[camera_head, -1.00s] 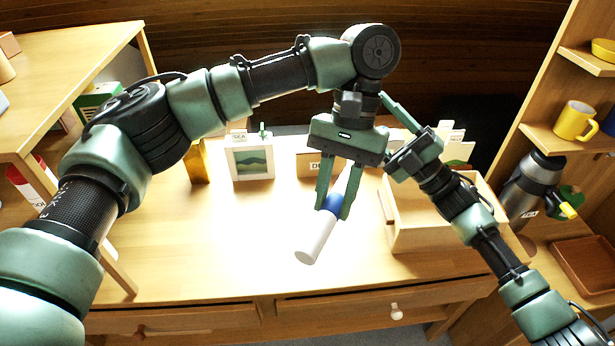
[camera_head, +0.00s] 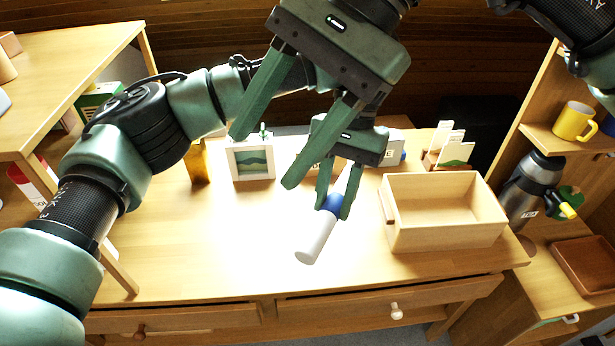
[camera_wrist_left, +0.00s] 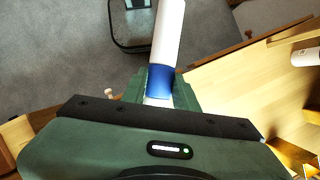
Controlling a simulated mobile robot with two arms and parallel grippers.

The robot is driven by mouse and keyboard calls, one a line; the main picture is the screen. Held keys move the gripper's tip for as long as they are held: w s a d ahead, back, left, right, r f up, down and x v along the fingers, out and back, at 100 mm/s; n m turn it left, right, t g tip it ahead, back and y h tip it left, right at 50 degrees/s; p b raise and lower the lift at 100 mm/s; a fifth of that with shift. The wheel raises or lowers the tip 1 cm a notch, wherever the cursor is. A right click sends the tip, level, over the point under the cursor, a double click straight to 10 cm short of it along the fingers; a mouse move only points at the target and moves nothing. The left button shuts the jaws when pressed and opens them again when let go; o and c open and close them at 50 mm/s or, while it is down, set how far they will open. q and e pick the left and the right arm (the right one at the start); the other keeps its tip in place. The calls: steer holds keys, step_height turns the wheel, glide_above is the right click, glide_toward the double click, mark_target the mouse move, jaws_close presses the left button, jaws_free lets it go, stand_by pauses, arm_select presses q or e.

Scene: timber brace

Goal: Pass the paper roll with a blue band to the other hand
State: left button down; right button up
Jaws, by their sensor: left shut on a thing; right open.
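The white paper roll (camera_head: 315,240) with a blue band is held tilted above the desk. My left gripper (camera_head: 337,204) is shut on it around the blue band, and the roll's white end sticks out down and to the left. In the left wrist view the roll (camera_wrist_left: 168,38) points away from the left gripper (camera_wrist_left: 160,92), with the blue band between the fingers. My right gripper (camera_head: 262,158) is open and empty. It hangs nearer the head camera, above and left of the roll, and partly covers the left arm.
An open wooden box (camera_head: 450,243) stands on the desk (camera_head: 220,265) at right. A framed picture (camera_head: 252,160) and small cards (camera_head: 455,153) stand at the back. A shelf at right holds a yellow mug (camera_head: 574,121) and a flask (camera_head: 532,185). The front middle of the desk is clear.

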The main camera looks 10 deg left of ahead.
mark_target(308, 240)
arm_select(q)
steer(key=shift+w+f, duration=0.1)
steer(key=shift+w, duration=0.1)
steer(key=shift+s, duration=0.1)
arm_select(e)
steer(key=d+f+t+h, duration=0.1)
steer(key=f+h, duration=0.1)
steer(key=f, duration=0.4)
steer(key=w+f+n+t+h, duration=0.1)
steer(key=f+h, duration=0.1)
steer(key=f, duration=0.5)
steer(key=w+d+f+n+t+h, duration=0.1)
steer(key=f+t+h, duration=0.1)
steer(key=f, duration=0.4)
steer(key=shift+w+d+f, duration=0.2)
steer(key=shift+d+f, duration=0.15)
steer(key=shift+c, duration=0.3)
arm_select(q)
steer(key=shift+d, duration=0.1)
arm_select(e)
jaws_close()
arm_select(q)
steer(key=c, duration=1)
jaws_free()
